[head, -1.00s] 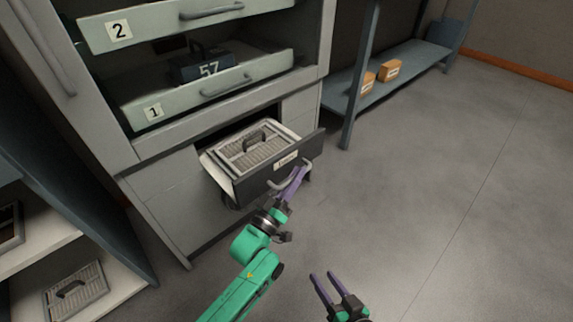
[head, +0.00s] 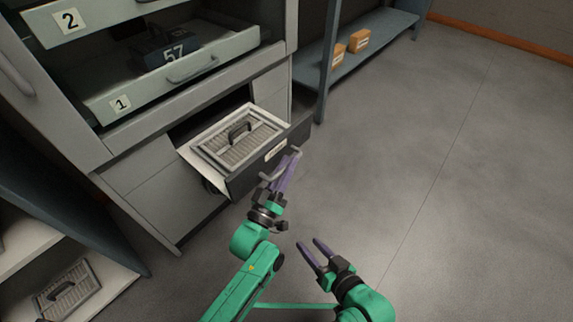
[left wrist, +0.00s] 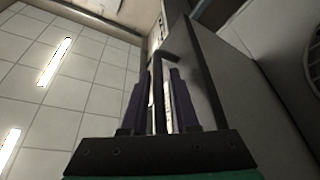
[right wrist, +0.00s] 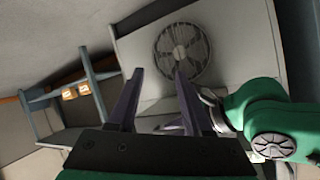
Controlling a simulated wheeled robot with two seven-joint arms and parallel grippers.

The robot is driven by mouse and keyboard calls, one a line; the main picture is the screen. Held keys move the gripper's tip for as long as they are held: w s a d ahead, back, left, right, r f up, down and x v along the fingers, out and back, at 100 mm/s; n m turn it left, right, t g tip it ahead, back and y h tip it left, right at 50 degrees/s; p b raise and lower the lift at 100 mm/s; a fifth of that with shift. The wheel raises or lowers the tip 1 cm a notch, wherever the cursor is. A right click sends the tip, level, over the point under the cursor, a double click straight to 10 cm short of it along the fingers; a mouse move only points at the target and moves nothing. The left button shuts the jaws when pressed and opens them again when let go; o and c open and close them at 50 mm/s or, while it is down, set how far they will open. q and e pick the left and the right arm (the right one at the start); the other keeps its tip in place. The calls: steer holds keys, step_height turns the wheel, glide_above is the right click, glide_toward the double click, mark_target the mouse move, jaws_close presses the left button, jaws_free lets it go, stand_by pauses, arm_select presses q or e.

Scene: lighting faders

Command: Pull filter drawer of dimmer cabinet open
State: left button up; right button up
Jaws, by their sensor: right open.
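The grey dimmer cabinet (head: 155,195) stands at the left of the head view. Its low filter drawer (head: 240,180) is pulled partly out, with a dark gap behind it. A pleated filter (head: 215,147) with a black handle lies in it. My left gripper (head: 290,160) is at the drawer's bar handle (head: 268,176); in the left wrist view its purple fingers (left wrist: 160,80) lie on both sides of the handle bar (left wrist: 158,100). My right gripper (head: 309,242) is open and empty, low and right of the drawer.
Upper drawers marked 2 (head: 100,18) and 1 (head: 180,75) sit above; one holds a dark unit marked 57 (head: 160,48). A blue shelf (head: 375,42) carries orange boxes (head: 358,39). Another filter (head: 68,290) lies on a low shelf at left. Floor at right is clear.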

steer(key=shift+a, duration=0.1)
arm_select(q)
steer(key=shift+s+a, duration=0.15)
steer(key=shift+s, duration=0.2)
steer(key=p+v, duration=0.2)
steer(key=v, duration=1.2)
arm_select(e)
steer(key=shift+w+d+r+n+g+h, duration=0.1)
steer(key=shift+d+r+n+g+h, duration=0.25)
steer(key=shift+d+r+g, duration=0.55)
arm_select(q)
steer(key=shift+w+f, duration=0.15)
arm_select(e)
steer(key=shift+a+r, duration=0.1)
steer(key=shift+a, duration=0.1)
